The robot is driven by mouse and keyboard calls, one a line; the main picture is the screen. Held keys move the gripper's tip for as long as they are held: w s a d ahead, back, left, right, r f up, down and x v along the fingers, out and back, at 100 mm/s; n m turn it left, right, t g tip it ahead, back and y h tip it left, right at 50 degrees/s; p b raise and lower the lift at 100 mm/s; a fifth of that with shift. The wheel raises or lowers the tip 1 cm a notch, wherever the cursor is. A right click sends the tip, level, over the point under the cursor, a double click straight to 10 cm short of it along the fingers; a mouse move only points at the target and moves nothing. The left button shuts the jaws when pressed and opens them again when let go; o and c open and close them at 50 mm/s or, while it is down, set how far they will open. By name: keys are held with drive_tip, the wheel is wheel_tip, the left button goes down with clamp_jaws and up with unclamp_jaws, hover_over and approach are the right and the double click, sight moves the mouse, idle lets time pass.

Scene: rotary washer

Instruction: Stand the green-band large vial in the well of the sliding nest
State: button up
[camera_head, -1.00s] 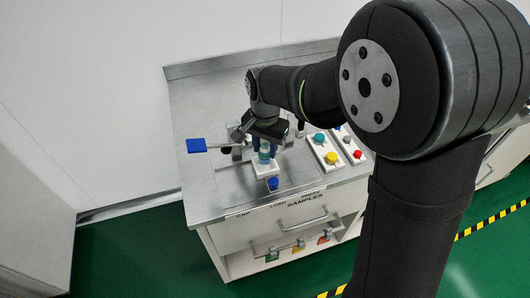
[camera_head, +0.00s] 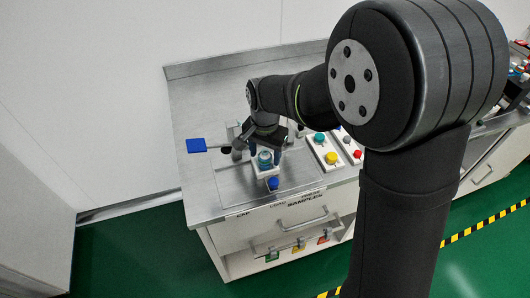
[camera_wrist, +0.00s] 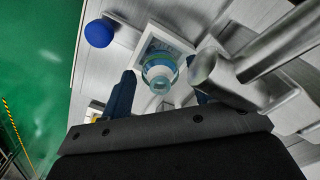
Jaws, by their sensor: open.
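The large vial (camera_wrist: 160,72), clear with a green-teal band, stands upright in the white square sliding nest (camera_wrist: 181,41), seen from above in the wrist view. In the head view the vial (camera_head: 265,158) shows at the nest (camera_head: 267,171), below my wrist. My gripper (camera_wrist: 162,82) is open, with one dark blue finger on each side of the vial and gaps between. How deep the vial sits in the well is hard to tell.
A blue knob (camera_head: 273,183) is at the nest's front. A blue paddle (camera_head: 196,145) lies left. Panels with coloured buttons (camera_head: 331,157) stand right. A metal cylinder and rod (camera_wrist: 215,78) lie close to the right finger in the wrist view.

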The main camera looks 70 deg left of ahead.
sight(265, 153)
wheel_tip(265, 153, up, 12)
idle(0.4)
drive_tip(key=shift+f, duration=0.1)
wheel_tip(265, 153, down, 12)
drive_tip(key=shift+r, duration=1.9)
drive_tip(key=shift+f, duration=0.1)
